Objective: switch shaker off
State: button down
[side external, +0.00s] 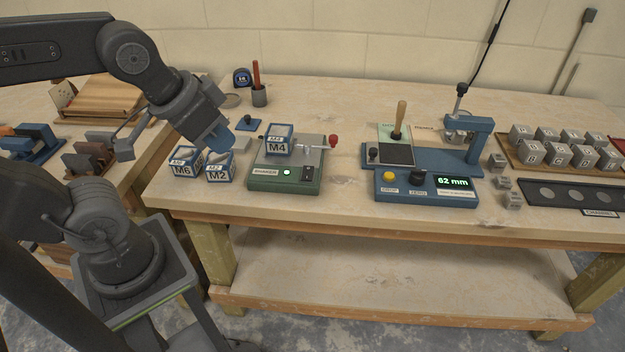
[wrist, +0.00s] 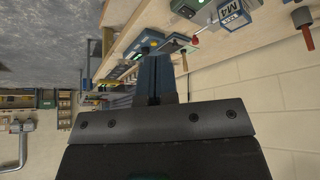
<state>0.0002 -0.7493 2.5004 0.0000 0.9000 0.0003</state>
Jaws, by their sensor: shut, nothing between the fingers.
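The shaker (side external: 284,186) is a green box with a grey top plate, on the bench left of centre. Its front shows a label, a lit green lamp (side external: 287,172) and a small dark switch (side external: 307,174). A tub marked M4 (side external: 278,141) sits on its top plate, beside a clamp with a red knob (side external: 333,141). The M4 tub also shows at the top of the wrist view (wrist: 232,14). My gripper (side external: 222,142) is shut and empty, its blue fingers above and left of the shaker, apart from it. The fingers also show in the wrist view (wrist: 154,76).
Tubs M6 (side external: 185,163) and M2 (side external: 219,168) stand left of the shaker, below my gripper. A blue measuring device (side external: 427,188) reading 62 mm stands to the right. A cup with a red-handled tool (side external: 259,96) stands behind. Several metal cubes sit far right.

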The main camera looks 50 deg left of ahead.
dwell(0.3)
jog(key=n+g+y, duration=0.1)
jog(key=n+g, duration=0.4)
jog(key=n, duration=2.2)
send_over(307, 168)
jog(key=s+d, duration=0.1)
jog(key=d, duration=0.1)
notch_tip(307, 168, down, 6)
jog(key=shift+s+a+f, duration=0.2)
jog(key=shift+a, duration=0.05)
jog(key=f, duration=0.9)
jog(key=w+a+f, duration=0.1)
jog(key=f, duration=0.4)
jog(key=shift+w+a, duration=0.1)
